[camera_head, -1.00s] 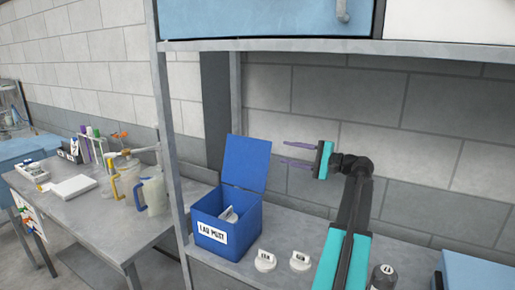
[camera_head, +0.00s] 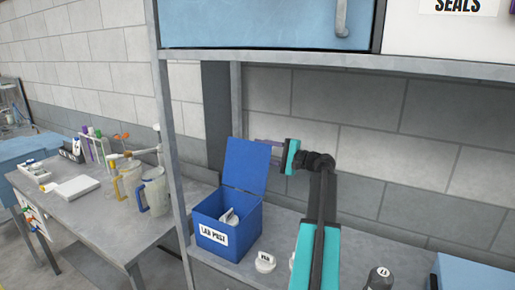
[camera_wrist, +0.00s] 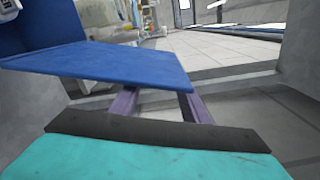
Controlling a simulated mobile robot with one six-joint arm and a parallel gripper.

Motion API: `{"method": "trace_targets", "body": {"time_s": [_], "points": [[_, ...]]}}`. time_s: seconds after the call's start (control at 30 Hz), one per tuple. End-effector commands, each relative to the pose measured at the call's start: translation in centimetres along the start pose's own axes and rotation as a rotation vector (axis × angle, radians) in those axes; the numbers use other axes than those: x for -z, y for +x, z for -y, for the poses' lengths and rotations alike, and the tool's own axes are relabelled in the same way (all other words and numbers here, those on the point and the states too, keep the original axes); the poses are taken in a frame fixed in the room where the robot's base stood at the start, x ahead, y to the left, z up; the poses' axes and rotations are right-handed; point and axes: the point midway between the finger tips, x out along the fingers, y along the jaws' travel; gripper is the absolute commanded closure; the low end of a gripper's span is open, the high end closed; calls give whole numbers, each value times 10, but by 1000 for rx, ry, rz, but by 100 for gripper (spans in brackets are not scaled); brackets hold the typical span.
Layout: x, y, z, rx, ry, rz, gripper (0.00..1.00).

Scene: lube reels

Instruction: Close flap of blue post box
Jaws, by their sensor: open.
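The blue post box (camera_head: 242,225), labelled "LAB POST", stands on the grey shelf with its flap (camera_head: 246,163) raised upright. A white piece (camera_head: 230,217) shows inside the open box. My gripper (camera_head: 267,151) is open and empty, just right of and behind the raised flap; its fingertips are partly hidden by the flap in the head view. In the wrist view the flap (camera_wrist: 100,62) spans in front of my gripper, over the fingers' far ends. I cannot tell whether they touch.
A white labelled knob-like piece (camera_head: 264,262) sits on the shelf right of the box, and a dark bottle (camera_head: 380,279) stands further right. A metal post (camera_head: 172,150) is left of the box, and an upper shelf (camera_head: 300,58) is overhead. A side table (camera_head: 100,222) with jugs is at left.

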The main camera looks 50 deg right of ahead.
Motion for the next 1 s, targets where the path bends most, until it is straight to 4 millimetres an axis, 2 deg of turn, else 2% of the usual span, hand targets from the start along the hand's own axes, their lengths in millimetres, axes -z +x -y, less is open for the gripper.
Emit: {"method": "trace_targets", "body": {"time_s": [0.2, 0.5, 0.57, 0.77, 0.87, 0.9, 1.0], "points": [[0, 14, 1, 0, 0, 0, 58], [0, 15, 0, 0, 0, -1, 58], [0, 15, 0, 0, 0, -1, 65], [0, 14, 0, 0, 0, -1, 99], [0, 14, 0, 0, 0, -1, 100], [-6, 14, -2, 0, 0, -2, 100], [0, 13, -1, 0, -1, -2, 100]]}}
